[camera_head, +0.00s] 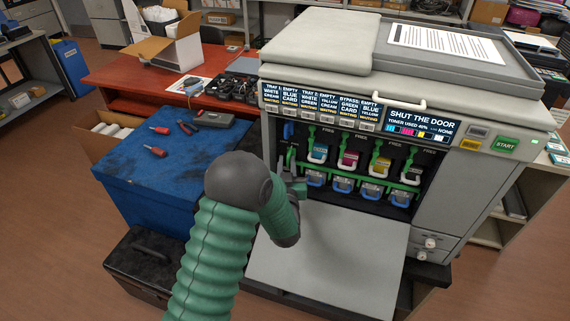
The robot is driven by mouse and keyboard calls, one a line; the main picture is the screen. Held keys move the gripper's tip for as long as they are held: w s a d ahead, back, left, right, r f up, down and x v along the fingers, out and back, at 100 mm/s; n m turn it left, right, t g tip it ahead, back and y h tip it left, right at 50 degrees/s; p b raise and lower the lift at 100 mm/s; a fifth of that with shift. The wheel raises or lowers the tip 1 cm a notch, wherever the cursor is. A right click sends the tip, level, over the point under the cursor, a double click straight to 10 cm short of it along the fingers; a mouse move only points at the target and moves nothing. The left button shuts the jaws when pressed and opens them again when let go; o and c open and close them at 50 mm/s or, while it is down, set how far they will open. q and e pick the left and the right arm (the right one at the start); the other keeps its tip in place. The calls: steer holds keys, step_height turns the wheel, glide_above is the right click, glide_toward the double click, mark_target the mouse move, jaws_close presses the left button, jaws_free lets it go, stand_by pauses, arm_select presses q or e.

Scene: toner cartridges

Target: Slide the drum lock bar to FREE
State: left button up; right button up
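The copier (450,200) stands with its front door (330,260) folded down. Inside, a green bar (362,178) runs across below the toner cartridges; it looks like the drum lock bar. Several "FREE" labels show above the green levers (379,146). My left gripper (294,187) is at the left side of the opening, close to the bar's left end. My forearm and wrist hide part of it, and I cannot tell whether the fingers touch anything or are open. The bar's position is too small to read. My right gripper is not in view.
Cyan (319,152), magenta (349,159), yellow (378,167) and black (410,174) cartridges sit in a row above blue-handled parts (342,185). The display (421,121) reads "SHUT THE DOOR". A blue-topped cabinet (170,170) with tools stands at left.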

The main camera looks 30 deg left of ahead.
arm_select(q)
steer(key=shift+o, duration=0.2)
steer(key=shift+w+d+r, duration=0.3)
steer(key=shift+r, duration=0.2)
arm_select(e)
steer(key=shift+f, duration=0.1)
arm_select(q)
steer(key=shift+o, duration=0.8)
steer(key=shift+s+d+f, duration=0.2)
steer(key=shift+d+f, duration=0.05)
steer(key=shift+f, duration=0.05)
steer(key=shift+a+f+v, duration=0.1)
steer(key=shift+f+v, duration=0.05)
steer(key=shift+v, duration=0.85)
steer(key=shift+a+f+v, duration=0.1)
steer(key=shift+f+v, duration=0.05)
steer(key=shift+v, duration=0.8)
steer(key=shift+b+v, duration=0.3)
steer(key=shift+v, duration=0.85)
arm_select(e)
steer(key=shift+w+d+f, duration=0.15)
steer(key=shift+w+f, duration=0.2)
arm_select(q)
steer(key=shift+w+a, duration=0.1)
